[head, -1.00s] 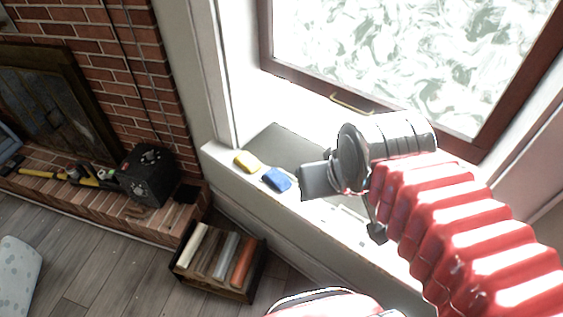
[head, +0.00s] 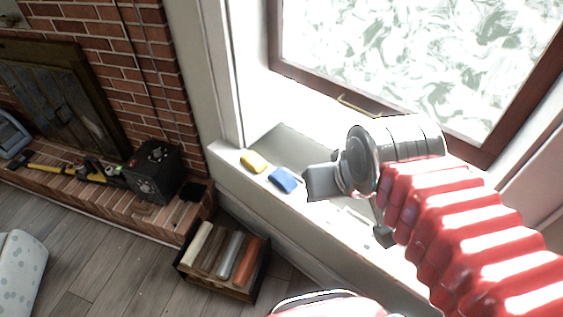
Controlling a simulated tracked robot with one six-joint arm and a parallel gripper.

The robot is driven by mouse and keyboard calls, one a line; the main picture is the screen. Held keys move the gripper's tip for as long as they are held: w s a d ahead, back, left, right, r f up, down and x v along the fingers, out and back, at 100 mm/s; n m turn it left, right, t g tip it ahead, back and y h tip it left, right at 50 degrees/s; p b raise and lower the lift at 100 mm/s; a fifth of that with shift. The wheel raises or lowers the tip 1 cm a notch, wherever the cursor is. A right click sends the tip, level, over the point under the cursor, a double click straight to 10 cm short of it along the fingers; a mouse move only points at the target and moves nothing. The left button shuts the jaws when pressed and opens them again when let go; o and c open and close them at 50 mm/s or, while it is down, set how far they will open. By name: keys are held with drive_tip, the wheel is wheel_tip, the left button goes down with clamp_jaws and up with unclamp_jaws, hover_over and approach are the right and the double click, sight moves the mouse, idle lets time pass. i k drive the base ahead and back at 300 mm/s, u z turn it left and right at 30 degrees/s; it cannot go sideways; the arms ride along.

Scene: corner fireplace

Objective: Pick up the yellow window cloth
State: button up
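The yellow window cloth (head: 254,161) lies folded on the white window sill, near its left end. A blue cloth (head: 283,180) lies just to its right, between it and my gripper. My gripper (head: 318,183) is over the sill to the right of the blue cloth, apart from the yellow cloth. A grey, plate-like part shows at its end, but the fingertips are not clear, so I cannot tell if it is open or shut. Nothing is seen held in it.
The window (head: 400,60) with a brass handle stands behind the sill (head: 225,158). A crate (head: 212,286) with rolled items sits on the floor below. A black box (head: 152,172) and tools rest on the brick hearth at left. My red arm covers the sill's right part.

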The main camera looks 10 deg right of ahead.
sight(252, 161)
drive_tip(key=u, duration=0.95)
drive_tip(key=i, duration=0.35)
drive_tip(key=u, duration=0.6)
